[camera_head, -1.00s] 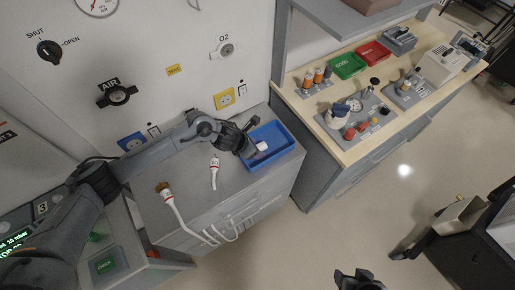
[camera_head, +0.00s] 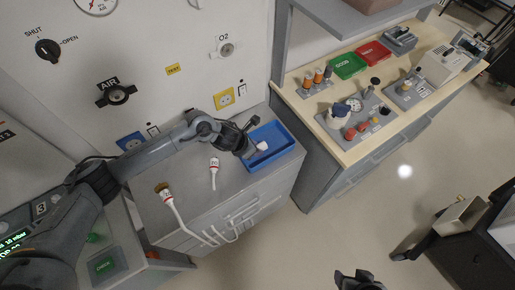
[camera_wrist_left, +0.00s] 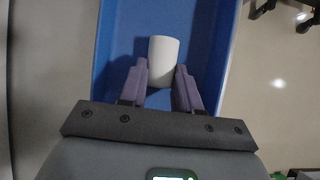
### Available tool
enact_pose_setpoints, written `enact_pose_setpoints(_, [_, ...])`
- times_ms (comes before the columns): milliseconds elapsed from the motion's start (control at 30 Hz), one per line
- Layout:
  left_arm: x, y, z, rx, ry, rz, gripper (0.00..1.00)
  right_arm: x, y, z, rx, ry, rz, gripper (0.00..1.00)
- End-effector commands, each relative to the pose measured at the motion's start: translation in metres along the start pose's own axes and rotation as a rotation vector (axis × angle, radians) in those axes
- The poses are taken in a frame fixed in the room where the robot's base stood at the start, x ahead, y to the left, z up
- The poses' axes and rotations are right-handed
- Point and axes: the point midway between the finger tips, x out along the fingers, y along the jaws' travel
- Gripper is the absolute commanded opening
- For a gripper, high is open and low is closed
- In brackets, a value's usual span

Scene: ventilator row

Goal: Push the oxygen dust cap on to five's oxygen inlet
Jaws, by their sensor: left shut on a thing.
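A white cylindrical cap (camera_head: 262,145) is at the blue tray (camera_head: 284,152); in the left wrist view the white cap (camera_wrist_left: 163,60) sits between two purple-grey fingers. My left gripper (camera_head: 254,142) is shut on it, low over the tray; its fingers (camera_wrist_left: 162,85) flank the cap's near part. I cannot tell whether the cap still touches the tray floor. A dark pronged end, apparently my right gripper (camera_head: 358,280), shows at the bottom edge, away from everything; its opening is unclear. No oxygen inlet marked five can be made out.
The wall behind has an O2 outlet (camera_head: 226,49) and an AIR outlet (camera_head: 117,95). A wooden bench (camera_head: 350,152) with tools and bins stands right. A dark unit (camera_head: 480,240) stands far right.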

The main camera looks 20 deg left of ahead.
Motion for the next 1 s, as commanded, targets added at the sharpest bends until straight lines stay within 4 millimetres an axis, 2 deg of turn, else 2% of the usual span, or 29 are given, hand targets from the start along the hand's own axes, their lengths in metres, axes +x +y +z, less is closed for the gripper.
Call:
enact_pose_setpoints(367, [-0.003, 0.000, 0.002, 0.001, 0.001, 0.000, 0.00, -0.002, 0.000, -0.001, 0.000, 0.000, 0.000, 0.62])
enact_pose_setpoints(1000, [-0.025, 0.000, 0.015, 0.000, 0.001, 0.000, 0.00, -0.014, 0.001, -0.004, 0.000, 0.000, 0.000, 0.62])
